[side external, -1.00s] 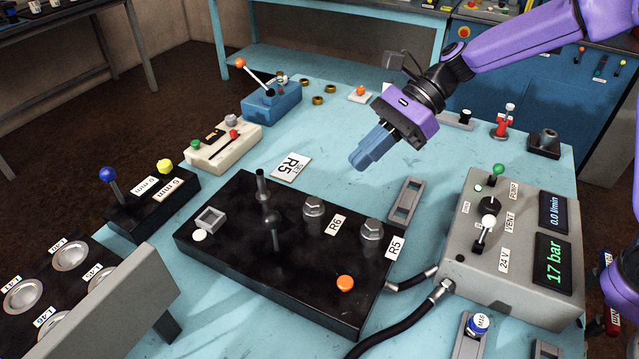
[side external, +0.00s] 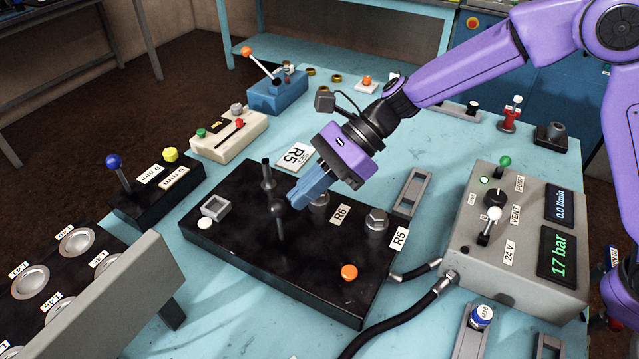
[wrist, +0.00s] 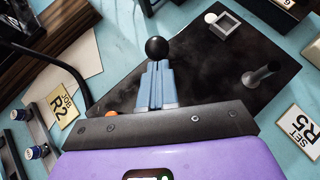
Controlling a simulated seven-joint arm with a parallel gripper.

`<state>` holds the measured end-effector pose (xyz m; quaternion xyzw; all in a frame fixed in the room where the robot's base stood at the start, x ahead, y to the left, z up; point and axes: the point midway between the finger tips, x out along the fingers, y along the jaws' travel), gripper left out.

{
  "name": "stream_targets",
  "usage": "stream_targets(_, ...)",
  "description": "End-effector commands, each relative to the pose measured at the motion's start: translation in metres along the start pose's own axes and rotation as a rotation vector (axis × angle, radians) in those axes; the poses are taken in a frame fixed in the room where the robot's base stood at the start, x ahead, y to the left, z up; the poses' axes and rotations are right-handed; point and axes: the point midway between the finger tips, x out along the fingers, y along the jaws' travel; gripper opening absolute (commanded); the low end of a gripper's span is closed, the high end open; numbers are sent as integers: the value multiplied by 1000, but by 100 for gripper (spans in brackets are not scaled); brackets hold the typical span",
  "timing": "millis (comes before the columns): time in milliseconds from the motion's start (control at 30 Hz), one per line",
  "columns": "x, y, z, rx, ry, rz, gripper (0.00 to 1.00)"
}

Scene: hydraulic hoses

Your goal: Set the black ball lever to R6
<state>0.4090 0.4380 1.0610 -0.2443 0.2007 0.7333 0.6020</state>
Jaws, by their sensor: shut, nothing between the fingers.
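The black ball lever (side external: 278,222) stands near the middle of the black block (side external: 240,262), its ball on top of a thin stem. In the wrist view the black ball (wrist: 156,48) shows just beyond my fingertips. My gripper (side external: 295,203) is shut and empty, with blue fingers pointing down and left close to the ball. I cannot tell whether they touch it. In the wrist view the closed fingers (wrist: 157,68) hide the stem. The R6 label (side external: 340,214) lies on the block right of the lever, and the R5 label (side external: 398,238) lies farther right, each beside a hex fitting.
A dark upright post (side external: 267,174) stands behind the lever. An orange button (side external: 349,272) and a square grey frame (side external: 215,207) are on the block. A "SET R5" card (side external: 296,155) lies behind it. A grey pump box (side external: 515,245) stands at right, joined by black hoses (side external: 400,325).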

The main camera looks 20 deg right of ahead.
Motion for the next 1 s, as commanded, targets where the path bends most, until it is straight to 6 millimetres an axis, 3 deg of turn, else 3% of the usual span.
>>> stream_targets(467, 2, -2, 2, 11, 9, 12, 0)
stream_targets(1000, 15, -29, 14, 154, 132, 118, 0)
